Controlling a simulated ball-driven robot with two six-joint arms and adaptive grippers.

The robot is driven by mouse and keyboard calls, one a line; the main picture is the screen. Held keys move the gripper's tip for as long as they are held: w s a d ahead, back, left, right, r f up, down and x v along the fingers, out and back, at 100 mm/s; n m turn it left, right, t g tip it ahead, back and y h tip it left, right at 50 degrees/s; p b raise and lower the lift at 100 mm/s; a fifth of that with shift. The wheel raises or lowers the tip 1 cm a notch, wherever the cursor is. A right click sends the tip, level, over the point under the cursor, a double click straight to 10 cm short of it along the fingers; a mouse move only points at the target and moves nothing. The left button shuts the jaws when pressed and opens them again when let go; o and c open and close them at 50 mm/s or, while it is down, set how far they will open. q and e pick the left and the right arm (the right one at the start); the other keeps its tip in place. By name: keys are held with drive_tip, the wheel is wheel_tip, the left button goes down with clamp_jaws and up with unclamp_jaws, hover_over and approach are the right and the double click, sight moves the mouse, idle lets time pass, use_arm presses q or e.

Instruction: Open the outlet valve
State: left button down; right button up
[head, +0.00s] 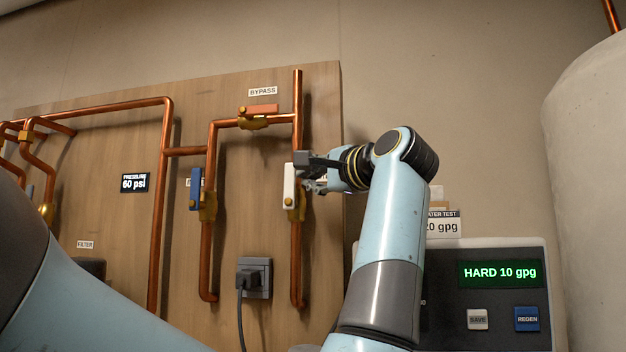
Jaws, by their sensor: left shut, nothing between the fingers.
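The white-handled valve (289,186) is on the right vertical copper pipe of the wooden board. Its handle is upright, in line with the pipe, over a brass body. No label shows on it; my gripper may cover one, so I cannot read whether it is the outlet valve. My left gripper (306,171) is shut and empty, just right of the white handle. I cannot tell whether it touches the handle. The blue-handled valve (196,188) stands upright to the left, its label mostly hidden. My right gripper is not in view.
The orange-handled bypass valve (262,109) lies along a horizontal pipe above. A plugged outlet (255,277) with a cable sits below. A pressure display (134,183) reads 60 psi. A grey control box (485,255) reads HARD 10 gpg, beside a large pale tank (590,180).

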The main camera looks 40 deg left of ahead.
use_arm(q)
wheel_tip(320, 180, up, 10)
idle(0.6)
idle(0.4)
